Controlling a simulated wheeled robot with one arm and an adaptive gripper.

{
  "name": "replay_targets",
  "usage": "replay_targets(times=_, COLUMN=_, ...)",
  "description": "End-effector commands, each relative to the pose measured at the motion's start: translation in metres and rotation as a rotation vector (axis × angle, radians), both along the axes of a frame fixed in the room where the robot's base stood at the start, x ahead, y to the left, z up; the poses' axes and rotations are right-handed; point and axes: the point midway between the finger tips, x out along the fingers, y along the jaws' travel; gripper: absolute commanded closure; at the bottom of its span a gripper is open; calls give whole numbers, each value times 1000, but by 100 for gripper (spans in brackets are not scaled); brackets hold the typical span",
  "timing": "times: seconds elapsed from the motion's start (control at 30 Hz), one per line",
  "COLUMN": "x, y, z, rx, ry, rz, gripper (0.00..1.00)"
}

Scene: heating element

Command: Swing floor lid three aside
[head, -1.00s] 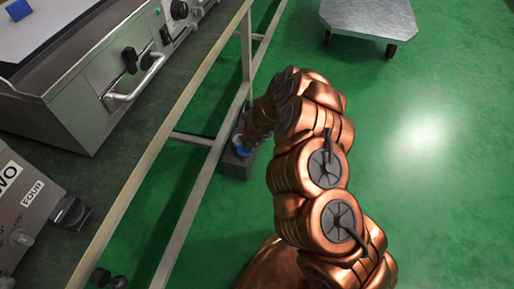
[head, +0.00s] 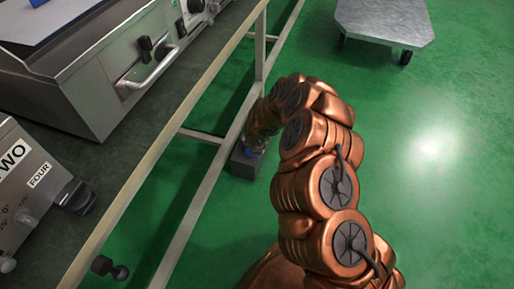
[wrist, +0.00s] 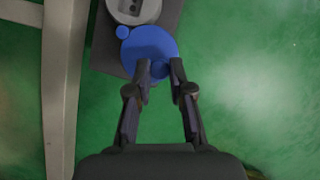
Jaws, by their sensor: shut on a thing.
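A dark grey floor box (head: 240,166) stands on the green floor by the table's leg. In the wrist view the box (wrist: 105,48) carries a round grey socket (wrist: 128,10) with dark slots, cut off by the top edge. A round blue lid (wrist: 147,42) lies beside the socket, on the side nearer me, with a small blue pivot (wrist: 123,32) at its upper left. The socket face shows uncovered. My gripper (wrist: 160,72) is shut on the blue lid at its near edge. In the head view my arm hides most of the lid. No number is readable on the box.
A pale metal frame rail (wrist: 62,85) runs close along the left of the box. A wheeled grey platform (head: 385,22) stands at the back. Floor right is clear.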

Motion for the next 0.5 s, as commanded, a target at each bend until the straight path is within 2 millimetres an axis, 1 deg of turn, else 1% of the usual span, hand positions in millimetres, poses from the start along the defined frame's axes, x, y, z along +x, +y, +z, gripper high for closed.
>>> replay_targets(times=0.03, x=-1, y=1, z=-1, rx=1, ry=2, rz=3, gripper=77)
replay_targets(times=0.27, x=0, y=-1, z=-1, rx=1, ry=1, rz=0, gripper=53)
replay_targets(times=0.5, x=0, y=-1, z=0, rx=1, ry=1, rz=0, gripper=53)
